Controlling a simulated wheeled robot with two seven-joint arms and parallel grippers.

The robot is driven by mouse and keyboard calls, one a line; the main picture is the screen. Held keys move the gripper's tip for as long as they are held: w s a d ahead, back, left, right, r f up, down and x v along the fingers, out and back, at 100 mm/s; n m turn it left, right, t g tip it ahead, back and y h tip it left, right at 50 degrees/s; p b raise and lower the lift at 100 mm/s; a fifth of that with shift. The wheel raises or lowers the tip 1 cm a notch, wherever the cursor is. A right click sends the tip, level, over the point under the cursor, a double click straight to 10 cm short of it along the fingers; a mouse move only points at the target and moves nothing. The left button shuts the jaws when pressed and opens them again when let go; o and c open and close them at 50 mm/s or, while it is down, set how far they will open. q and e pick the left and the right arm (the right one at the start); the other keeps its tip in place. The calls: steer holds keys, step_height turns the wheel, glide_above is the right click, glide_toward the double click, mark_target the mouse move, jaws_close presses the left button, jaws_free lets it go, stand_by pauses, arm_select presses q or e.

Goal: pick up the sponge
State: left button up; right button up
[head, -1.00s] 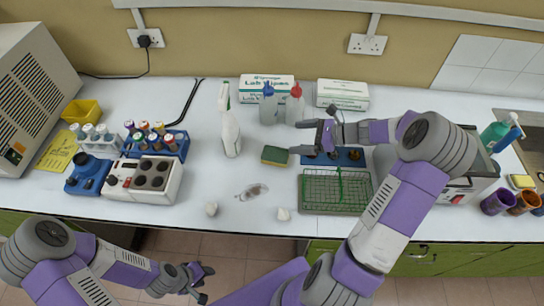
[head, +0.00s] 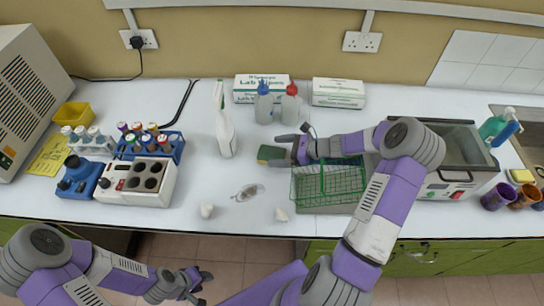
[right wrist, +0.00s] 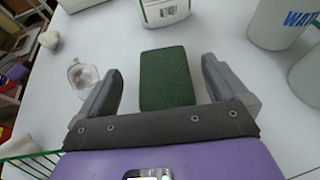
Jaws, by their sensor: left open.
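The sponge (head: 266,154), green with a yellow side, lies on the white bench left of the green wire rack. In the right wrist view its green top (right wrist: 166,80) sits between the two grey fingers, with a gap on each side. My right gripper (head: 282,150) is open and low at the sponge's right end, its fingers reaching along the sponge; the head view partly hides this. My left gripper (head: 202,283) is open and empty, in front of the bench edge above the floor.
A spray bottle (head: 225,130) stands left of the sponge, and wash bottles (head: 264,105) stand behind it. The wire rack (head: 325,184) is below my right forearm. A clear glass dish (head: 248,192) and small white lumps (head: 207,211) lie in front.

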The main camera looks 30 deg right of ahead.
mark_target(266, 153)
steer(key=shift+w+a+f, duration=0.25)
steer(key=shift+a+f, duration=0.05)
steer(key=shift+f, duration=0.25)
steer(key=shift+w+a+f, duration=0.25)
steer(key=shift+f, duration=0.25)
steer(key=shift+w, duration=0.15)
steer(key=shift+r, duration=0.15)
steer(key=shift+c, duration=0.2)
steer(key=shift+r, duration=0.1)
steer(key=c, duration=1)
